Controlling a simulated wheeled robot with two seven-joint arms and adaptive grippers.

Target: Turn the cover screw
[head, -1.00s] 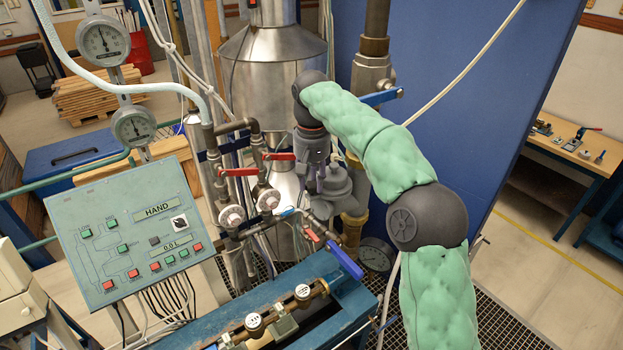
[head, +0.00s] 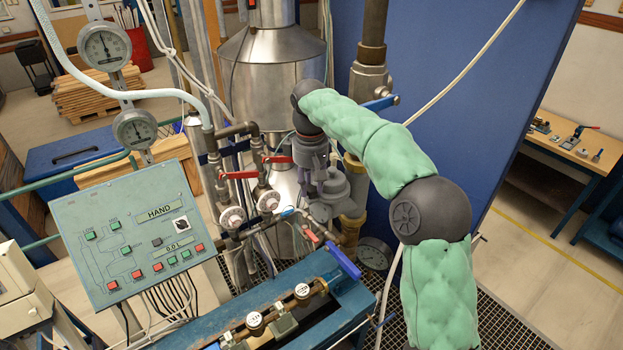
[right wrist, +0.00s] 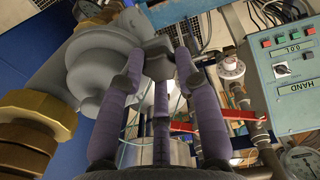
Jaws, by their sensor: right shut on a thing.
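My right gripper (head: 316,172) reaches down from above onto a grey rounded housing (head: 334,192) in front of the steel vessel. In the right wrist view, its purple-sleeved fingers (right wrist: 159,66) are shut around a small dark grey piece, seemingly the cover screw (right wrist: 158,48), beside the grey housing (right wrist: 98,68). The fingers hide part of the screw, and in the head view the gripper hides it. My left gripper is not in view.
Red-handled valves (head: 240,174) and pipes stand close left of the gripper. A green control panel (head: 130,230) is further left. A blue bench (head: 325,290) lies in front, a blue partition (head: 460,100) behind right. A blue-handled valve (head: 380,103) sits above right of the housing.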

